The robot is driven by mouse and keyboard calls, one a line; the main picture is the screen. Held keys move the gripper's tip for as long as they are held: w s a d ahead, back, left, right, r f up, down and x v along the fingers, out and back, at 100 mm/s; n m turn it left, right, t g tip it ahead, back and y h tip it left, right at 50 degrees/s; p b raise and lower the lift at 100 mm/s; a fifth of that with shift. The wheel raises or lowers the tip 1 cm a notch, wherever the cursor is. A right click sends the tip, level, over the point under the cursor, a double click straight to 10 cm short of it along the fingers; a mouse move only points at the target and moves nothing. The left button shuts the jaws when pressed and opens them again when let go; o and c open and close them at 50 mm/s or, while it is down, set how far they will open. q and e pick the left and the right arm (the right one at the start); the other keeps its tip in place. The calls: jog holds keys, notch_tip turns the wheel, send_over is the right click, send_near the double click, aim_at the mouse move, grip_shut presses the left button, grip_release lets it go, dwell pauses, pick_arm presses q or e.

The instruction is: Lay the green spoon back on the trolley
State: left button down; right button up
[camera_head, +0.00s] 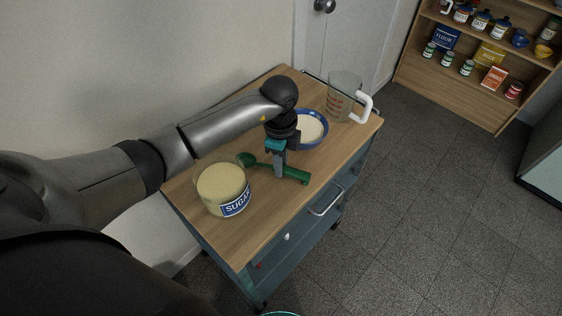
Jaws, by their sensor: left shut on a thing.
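The green spoon (296,174) is at the middle of the trolley's wooden top (250,235), its bowl end toward the sugar jar and its handle pointing right. My left gripper (280,170) reaches down from above and is shut on the spoon's handle. I cannot tell whether the spoon touches the wood or hangs just above it. My right gripper is not in view.
A sugar jar (221,187) stands left of the spoon. A blue-rimmed bowl (316,141) with pale contents and a clear measuring jug (342,97) stand behind it. The front part of the top is clear. A shelf (470,90) stands at the back right.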

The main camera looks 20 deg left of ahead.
pick_arm(q)
jog(key=shift+f, duration=0.1)
jog(key=c, duration=0.6)
grip_release()
jog(key=shift+c, duration=0.2)
jog(key=shift+r, duration=0.3)
notch_tip(320, 180, up, 12)
jog(key=p, duration=0.1)
jog(key=shift+a+f, duration=0.15)
